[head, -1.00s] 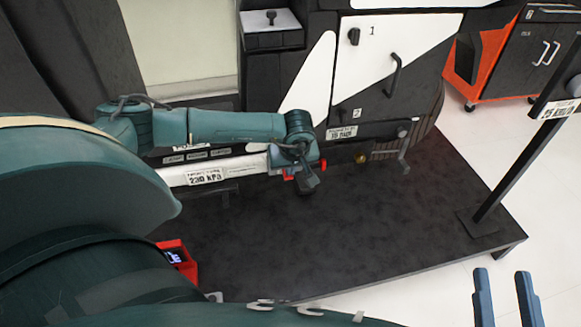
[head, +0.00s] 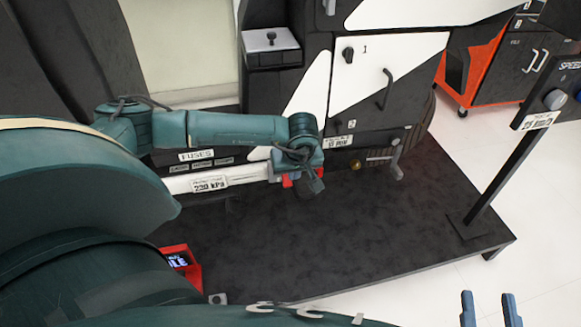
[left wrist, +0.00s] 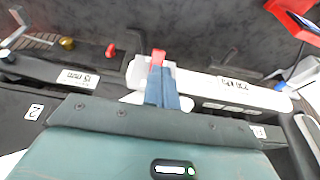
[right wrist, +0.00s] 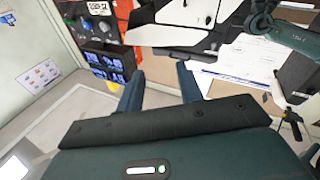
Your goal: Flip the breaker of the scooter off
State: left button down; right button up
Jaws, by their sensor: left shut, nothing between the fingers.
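The scooter's dark and white side fills the middle of the head view. A red lever (left wrist: 158,58) stands on a white bar (left wrist: 205,84) in the left wrist view; its label cannot be read there. My left gripper (left wrist: 157,68) is shut and empty, with its fingertips right at the lever; whether they touch it I cannot tell. In the head view my left gripper (head: 310,188) is mostly hidden by its own wrist, beside a red part (head: 288,181). My right gripper (head: 490,300) is open and empty, low at the right; its fingers also show in the right wrist view (right wrist: 158,80).
A second small red knob (left wrist: 111,50) and a brass knob (left wrist: 67,43) sit along the scooter's edge. A post with a speed sign (head: 540,118) stands at the right of the dark platform (head: 400,225). An orange cart (head: 470,70) is behind. A red display box (head: 180,262) is low left.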

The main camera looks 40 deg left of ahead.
pick_arm(q)
jog(key=s+d+r+p, duration=0.1)
jog(key=s+d+r, duration=0.1)
jog(key=s+d, duration=0.2)
jog(key=shift+s+d, duration=0.25)
jog(key=shift+d, duration=0.45)
